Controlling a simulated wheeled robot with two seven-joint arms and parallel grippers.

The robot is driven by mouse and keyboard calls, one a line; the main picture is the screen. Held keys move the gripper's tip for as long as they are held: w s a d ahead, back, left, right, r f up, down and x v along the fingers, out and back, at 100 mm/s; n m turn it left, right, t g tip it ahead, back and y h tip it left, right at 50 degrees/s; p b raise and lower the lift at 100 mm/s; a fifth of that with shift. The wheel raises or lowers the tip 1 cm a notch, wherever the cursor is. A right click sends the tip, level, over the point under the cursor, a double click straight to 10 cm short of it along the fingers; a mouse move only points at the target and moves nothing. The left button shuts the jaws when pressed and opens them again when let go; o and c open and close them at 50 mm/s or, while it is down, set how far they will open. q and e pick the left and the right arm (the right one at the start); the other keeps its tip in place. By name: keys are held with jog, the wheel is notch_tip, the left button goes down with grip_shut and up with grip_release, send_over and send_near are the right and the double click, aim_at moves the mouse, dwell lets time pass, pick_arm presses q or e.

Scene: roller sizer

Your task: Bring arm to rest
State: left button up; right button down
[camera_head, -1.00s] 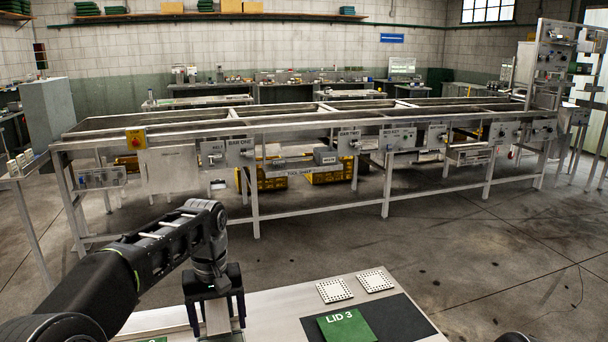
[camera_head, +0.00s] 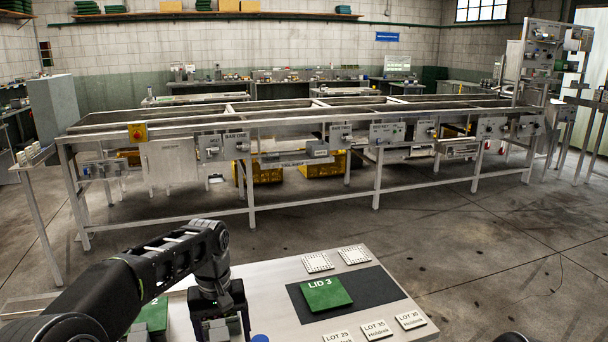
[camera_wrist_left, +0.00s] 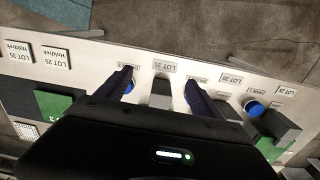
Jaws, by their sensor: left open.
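My left arm comes in from the left in the head view, and its gripper (camera_head: 220,318) points down over the near table (camera_head: 280,290). In the wrist view the two dark fingers (camera_wrist_left: 158,88) are spread apart. A grey block (camera_wrist_left: 160,93) shows between them; I cannot tell whether it touches either finger. The same grey shape shows below the gripper in the head view. A blue round piece (camera_wrist_left: 127,87) is partly hidden by one finger. My right gripper is not in view.
A green LID 3 (camera_head: 326,294) lies on a dark mat (camera_head: 375,288), with two perforated white plates (camera_head: 318,262) behind it. Several LOT tags (camera_head: 411,320) lie at the table's near side. A long roller machine (camera_head: 300,125) stands beyond open floor.

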pick_arm(q)
jog(key=s+d+f+m+h, duration=0.15)
jog(key=s+f, duration=0.25)
jog(key=f, duration=0.5)
jog(key=s+d+f, duration=0.3)
jog(key=s+f, duration=0.1)
jog(key=f, duration=0.4)
jog(key=s+d+f+h, duration=0.1)
jog(key=s+d+f, duration=0.25)
jog(key=f, duration=0.55)
jog(key=s+d+f, duration=0.1)
jog(key=s+f, duration=0.3)
jog(key=s, duration=0.6)
jog(key=s+f+h, duration=0.1)
jog(key=s+f, duration=0.3)
jog(key=s, duration=0.6)
jog(key=shift+d+t, duration=0.3)
jog(key=shift+d, duration=0.05)
